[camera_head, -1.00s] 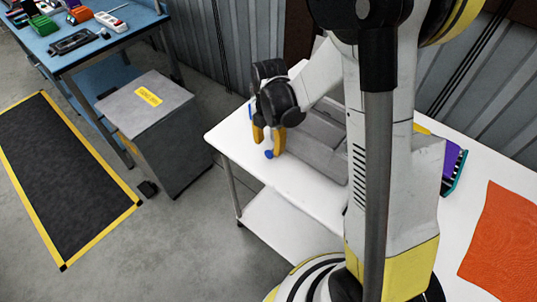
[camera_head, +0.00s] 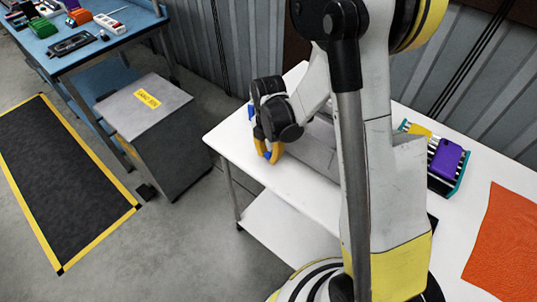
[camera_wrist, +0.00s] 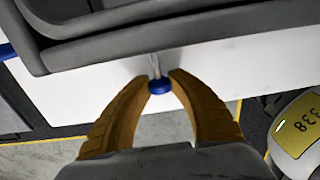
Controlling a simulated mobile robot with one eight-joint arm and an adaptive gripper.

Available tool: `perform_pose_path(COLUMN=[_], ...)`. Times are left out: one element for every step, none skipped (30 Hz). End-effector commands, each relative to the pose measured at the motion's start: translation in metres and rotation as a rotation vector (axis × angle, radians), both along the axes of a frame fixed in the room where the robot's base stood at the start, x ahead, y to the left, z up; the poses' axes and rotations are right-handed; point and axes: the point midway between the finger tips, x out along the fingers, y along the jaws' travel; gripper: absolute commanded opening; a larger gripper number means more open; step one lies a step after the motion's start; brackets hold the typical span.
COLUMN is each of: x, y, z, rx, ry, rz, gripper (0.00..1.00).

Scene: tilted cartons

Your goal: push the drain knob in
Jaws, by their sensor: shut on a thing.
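The drain knob (camera_wrist: 160,87) is a small blue disc on a thin metal stem. The stem comes out of a grey unit (camera_wrist: 150,32) with a stepped side, on the white table (camera_head: 222,145). My gripper (camera_wrist: 160,79) has its yellow-orange fingertips shut on the knob, one on each side. A length of stem shows between the knob and the grey unit. In the head view the gripper (camera_head: 267,158) is at the table's near left edge, with a little blue of the knob between the fingers. My arm hides much of the grey unit (camera_head: 318,148).
A caddy holding a purple item (camera_head: 447,158) and an orange cloth (camera_head: 500,240) lie on the table to the right. A grey cabinet (camera_head: 165,140) stands left of the table. A blue bench (camera_head: 100,40) with several items is at the back left.

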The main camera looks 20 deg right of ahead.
Motion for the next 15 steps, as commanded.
perform_pose_path(x=[0.000, 0.000, 0.001, 0.002, 0.003, 0.006, 0.008, 0.011, 0.014, 0.016, 0.017, 0.017, 0.017, 0.017, 0.017], y=[0.000, 0.000, -0.001, -0.003, -0.006, -0.011, -0.015, -0.019, -0.024, -0.027, -0.029, -0.030, -0.030, -0.030, -0.030], z=[0.000, 0.000, 0.000, 0.000, 0.000, -0.001, -0.001, -0.001, -0.001, -0.001, -0.001, -0.001, 0.000, 0.000, 0.000], rx=[0.001, 0.001, 0.001, 0.001, 0.001, 0.001, 0.001, 0.001, 0.001, 0.001, 0.001, 0.001, 0.001, 0.000, -0.001], ry=[0.000, 0.000, 0.000, 0.000, 0.000, 0.000, 0.000, 0.000, 0.000, 0.000, 0.000, 0.000, 0.000, 0.000, 0.000], rz=[0.000, 0.000, 0.000, -0.001, -0.001, -0.003, -0.004, -0.003, -0.003, -0.003, -0.003, -0.002, -0.001, 0.000, 0.000], gripper=[0.00, 0.00, 0.00, 0.00, 0.00, 0.00, 0.00, 0.00, 0.00, 0.00, 0.00, 0.00, 0.00, 0.00, 0.00])
